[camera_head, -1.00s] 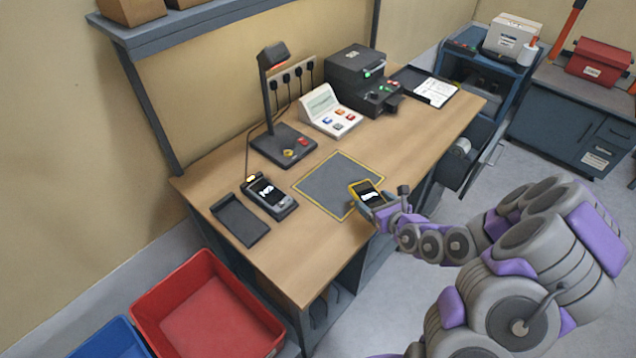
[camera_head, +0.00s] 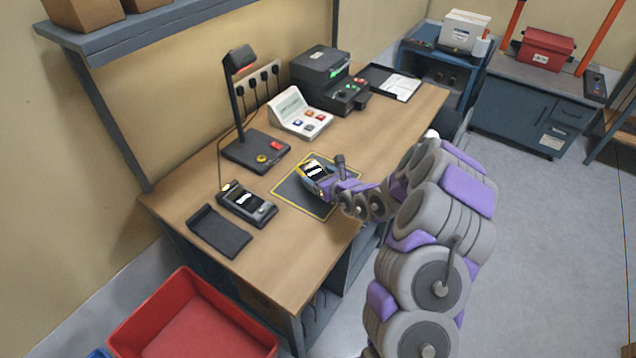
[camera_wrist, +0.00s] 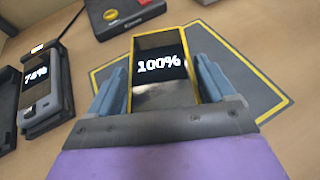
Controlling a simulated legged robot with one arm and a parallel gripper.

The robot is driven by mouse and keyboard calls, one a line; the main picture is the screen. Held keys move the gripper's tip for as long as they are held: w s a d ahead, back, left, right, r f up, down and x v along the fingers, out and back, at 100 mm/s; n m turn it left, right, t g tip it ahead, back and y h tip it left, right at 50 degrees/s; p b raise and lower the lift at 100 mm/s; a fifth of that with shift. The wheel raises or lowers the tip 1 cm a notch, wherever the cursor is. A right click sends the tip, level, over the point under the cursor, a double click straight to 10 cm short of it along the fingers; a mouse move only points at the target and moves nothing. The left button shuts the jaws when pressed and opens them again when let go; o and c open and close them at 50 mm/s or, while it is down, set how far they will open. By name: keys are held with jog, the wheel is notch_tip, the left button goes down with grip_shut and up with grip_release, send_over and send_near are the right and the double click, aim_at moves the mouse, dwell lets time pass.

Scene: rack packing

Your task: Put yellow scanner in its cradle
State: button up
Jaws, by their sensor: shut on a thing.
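The yellow scanner (camera_head: 315,170) has a yellow-edged body and a dark screen. In the wrist view the scanner (camera_wrist: 163,68) reads 100%. My gripper (camera_head: 323,186) is shut on it and holds it over the grey mat with a yellow border; in the wrist view the gripper's blue-grey fingers (camera_wrist: 163,90) press both its sides. A grey device reading about 74% (camera_wrist: 40,85) sits in a dark cradle at left; it also shows in the head view (camera_head: 246,202). An empty black cradle or tray (camera_head: 220,232) lies in front of it.
The mat (camera_head: 291,196) lies mid-bench. A lamp stand (camera_head: 256,152), a white button console (camera_head: 300,114) and a black printer (camera_head: 325,78) stand behind. A red bin (camera_head: 195,320) is below the bench's left end. Bare wood lies at the front (camera_head: 280,255).

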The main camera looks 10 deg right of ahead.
jog(key=shift+w+a+f, duration=0.1)
jog(key=shift+w+a, duration=0.05)
jog(key=shift+w, duration=0.35)
jog(key=shift+w+a+f, duration=0.1)
jog(key=shift+w+a, duration=0.05)
jog(key=shift+w, duration=0.35)
jog(key=shift+w+d, duration=0.15)
jog(key=shift+d, duration=0.15)
jog(key=f, duration=0.1)
jog(key=d+f+b, duration=0.1)
jog(key=f, duration=0.1)
jog(key=shift+d, duration=0.3)
jog(key=shift+a+f, duration=0.1)
jog(key=shift+f, duration=0.15)
jog(key=shift+a, duration=0.9)
jog(key=o, duration=0.9)
jog(key=shift+o, duration=1)
jog(key=shift+d, duration=0.4)
jog(key=shift+d+r, duration=0.1)
jog(key=shift+d, duration=0.35)
